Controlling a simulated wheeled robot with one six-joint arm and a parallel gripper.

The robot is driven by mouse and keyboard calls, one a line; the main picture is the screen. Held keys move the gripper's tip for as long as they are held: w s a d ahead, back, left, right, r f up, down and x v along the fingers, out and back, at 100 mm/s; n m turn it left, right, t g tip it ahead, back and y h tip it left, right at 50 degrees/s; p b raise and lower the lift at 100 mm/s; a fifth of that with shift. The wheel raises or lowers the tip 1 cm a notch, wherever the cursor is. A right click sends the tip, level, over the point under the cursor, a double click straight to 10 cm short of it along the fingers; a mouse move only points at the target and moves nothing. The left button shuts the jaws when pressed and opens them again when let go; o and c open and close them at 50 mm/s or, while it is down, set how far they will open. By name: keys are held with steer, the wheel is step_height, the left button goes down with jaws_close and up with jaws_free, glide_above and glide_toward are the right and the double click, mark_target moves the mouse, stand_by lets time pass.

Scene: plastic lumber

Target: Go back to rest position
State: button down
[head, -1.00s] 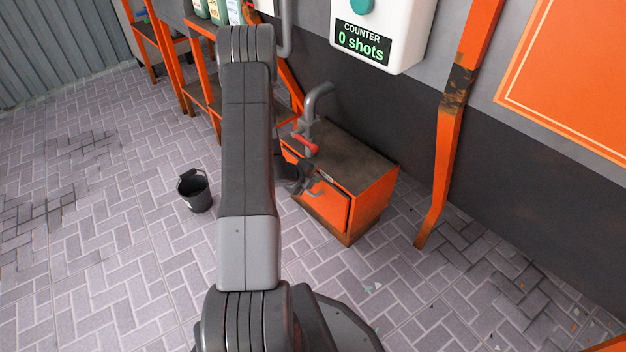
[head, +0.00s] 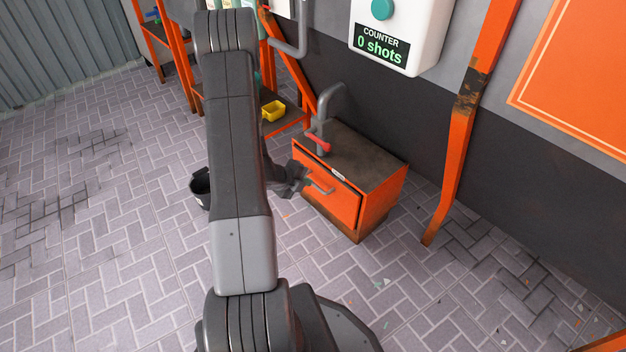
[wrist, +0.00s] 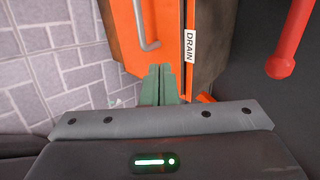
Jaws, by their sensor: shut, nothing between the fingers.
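My gripper (wrist: 160,85) shows in the wrist view with its two greenish fingers together and nothing between them. In the head view it (head: 298,180) is partly hidden behind my arm, just left of the orange cabinet (head: 378,208). In the wrist view the fingertips appear in front of the cabinet's orange door (wrist: 125,35), below its grey handle and beside the DRAIN label (wrist: 190,45). I cannot tell whether they touch it.
A grey pipe tap (head: 330,98) with a red handle (head: 318,143) stands over the cabinet; the red handle also shows in the wrist view (wrist: 285,60). A yellow bin (head: 273,111) sits on a shelf. The left floor is clear.

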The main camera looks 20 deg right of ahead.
steer(key=v, duration=0.2)
steer(key=shift+s+a+r, duration=0.1)
steer(key=shift+a+r, duration=0.1)
steer(key=shift+a, duration=0.05)
